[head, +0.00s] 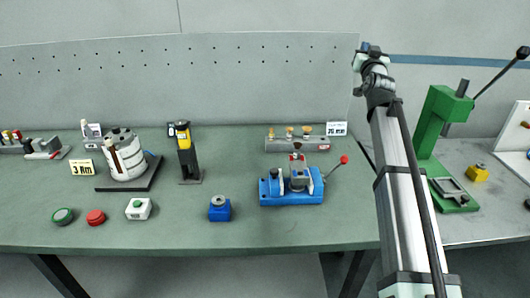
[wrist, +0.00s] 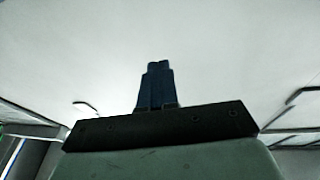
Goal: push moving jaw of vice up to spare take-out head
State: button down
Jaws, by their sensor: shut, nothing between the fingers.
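The blue vice (head: 292,198) stands on the green bench right of the middle in the head view. A lever with a red knob (head: 344,159) sticks out at its right. My gripper (head: 365,47) is raised high at the upper right, well away from the vice. In the wrist view its dark fingers (wrist: 158,68) are together and empty, against a pale ceiling.
Behind the vice is a grey rack (head: 285,145) with brass-topped parts. Left stand a blue block (head: 220,209), a black-yellow post (head: 187,160) and a white drum (head: 125,160). A green press (head: 440,125) stands on the right bench.

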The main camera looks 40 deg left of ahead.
aim_at(276, 179)
jog(key=s+a+f+n+g+h, duration=0.35)
jog(key=s+a+f+g, duration=0.45)
jog(key=s+a+f, duration=1.1)
jog(key=s+d+f+m+g+h, duration=0.15)
jog(key=s+f+h, duration=0.3)
jog(key=s, duration=0.75)
jog(key=s+d+f+m+h, duration=0.15)
jog(key=s+f+h, duration=0.3)
jog(key=s, duration=0.75)
jog(key=shift+n+h, duration=0.45)
jog(key=x, duration=0.9)
jog(key=shift+w+r, duration=0.1)
jog(key=shift+w, duration=0.05)
jog(key=shift+w+d+r, duration=0.1)
jog(key=shift+w+d, duration=0.6)
jog(key=shift+d, duration=0.15)
jog(key=shift+w+d, duration=0.55)
jog(key=shift+w, duration=0.05)
